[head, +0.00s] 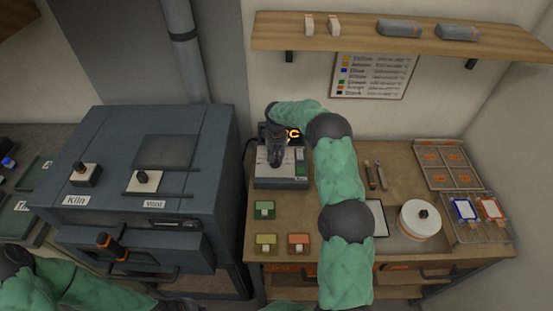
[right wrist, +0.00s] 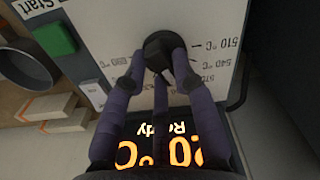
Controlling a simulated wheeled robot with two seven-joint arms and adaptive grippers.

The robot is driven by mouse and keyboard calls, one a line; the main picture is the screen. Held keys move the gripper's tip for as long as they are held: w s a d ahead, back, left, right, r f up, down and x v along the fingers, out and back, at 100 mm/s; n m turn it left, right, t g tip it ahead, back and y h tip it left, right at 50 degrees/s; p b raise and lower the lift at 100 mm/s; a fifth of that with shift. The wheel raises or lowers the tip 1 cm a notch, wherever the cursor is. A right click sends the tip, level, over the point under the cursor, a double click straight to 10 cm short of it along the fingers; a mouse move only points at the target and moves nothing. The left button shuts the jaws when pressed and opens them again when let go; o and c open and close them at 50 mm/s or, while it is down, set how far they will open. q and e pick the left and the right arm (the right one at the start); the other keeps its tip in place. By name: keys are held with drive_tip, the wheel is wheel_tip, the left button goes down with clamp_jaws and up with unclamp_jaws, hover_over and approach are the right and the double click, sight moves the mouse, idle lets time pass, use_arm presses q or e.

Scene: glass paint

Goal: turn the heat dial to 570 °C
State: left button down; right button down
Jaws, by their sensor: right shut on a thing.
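The heat dial (right wrist: 160,50) is a round dark knob on the pale face of the control box (head: 268,181). My right gripper (head: 277,157) is over the box with its fingers shut around the knob; it also shows in the right wrist view (right wrist: 158,62). Printed marks of 510 °C and 540 °C stand right of the knob in the wrist view, with a partly covered mark below them. The knob's pointer cannot be made out. The orange display (right wrist: 165,152) is partly covered by my fingers; "0 °C" and "Ready" show. My left gripper is out of view; its arm is at lower left.
A green Start button (right wrist: 54,38) is beside the dial. The dark kiln (head: 190,180) stands left of the bench. A shelf (head: 360,33) hangs above.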

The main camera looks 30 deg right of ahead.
sight(276, 158)
drive_tip(key=shift+n, duration=0.8)
drive_tip(key=c, duration=1)
unclamp_jaws()
wheel_tip(276, 158, up, 12)
drive_tip(key=shift+f, duration=0.1)
